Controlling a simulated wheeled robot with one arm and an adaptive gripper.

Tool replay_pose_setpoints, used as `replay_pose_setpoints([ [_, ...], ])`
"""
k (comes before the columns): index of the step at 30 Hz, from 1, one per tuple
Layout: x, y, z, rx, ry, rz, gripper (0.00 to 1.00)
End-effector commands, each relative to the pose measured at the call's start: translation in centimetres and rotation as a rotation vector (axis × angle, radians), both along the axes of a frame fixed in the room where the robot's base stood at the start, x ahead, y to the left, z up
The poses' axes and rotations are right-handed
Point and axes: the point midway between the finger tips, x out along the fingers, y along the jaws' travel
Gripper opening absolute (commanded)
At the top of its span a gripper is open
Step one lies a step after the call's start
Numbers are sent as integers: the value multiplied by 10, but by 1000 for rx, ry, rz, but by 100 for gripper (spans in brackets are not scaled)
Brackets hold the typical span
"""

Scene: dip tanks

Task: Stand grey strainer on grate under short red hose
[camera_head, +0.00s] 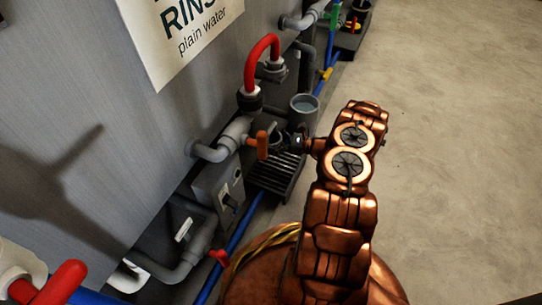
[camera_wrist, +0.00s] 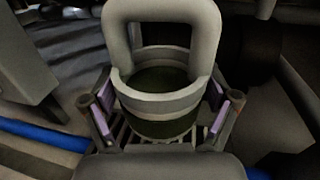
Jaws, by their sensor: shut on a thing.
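The grey strainer (camera_wrist: 160,92) is a round, open-topped cup with a thick arched handle and a dark inside, upright in the wrist view. My gripper (camera_wrist: 160,112) is shut on it, with a purple-padded finger on each side. Dark slats of a grate (camera_wrist: 122,132) show beneath and around it. I cannot tell whether its bottom touches them. In the head view my gripper (camera_head: 294,141) is beside the tank wall, above the back end of the black grate (camera_head: 276,178); the strainer is hard to make out there. The short red hose (camera_head: 262,50) arches above, behind and left of the gripper.
A grey open-topped cup (camera_head: 304,104) stands just behind my gripper. An orange handle (camera_head: 262,145) and grey pipe (camera_head: 222,143) stick out to its left. A blue pipe (camera_head: 240,235) runs along the floor. Open floor (camera_head: 460,150) lies to the right.

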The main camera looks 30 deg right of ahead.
Motion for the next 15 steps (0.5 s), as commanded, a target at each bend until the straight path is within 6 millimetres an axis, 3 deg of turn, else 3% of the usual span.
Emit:
replay_pose_setpoints([
  [6, 0, -1, -41, -1, -1, 0, 39],
  [15, 0, 0, -69, 1, -1, -1, 39],
])
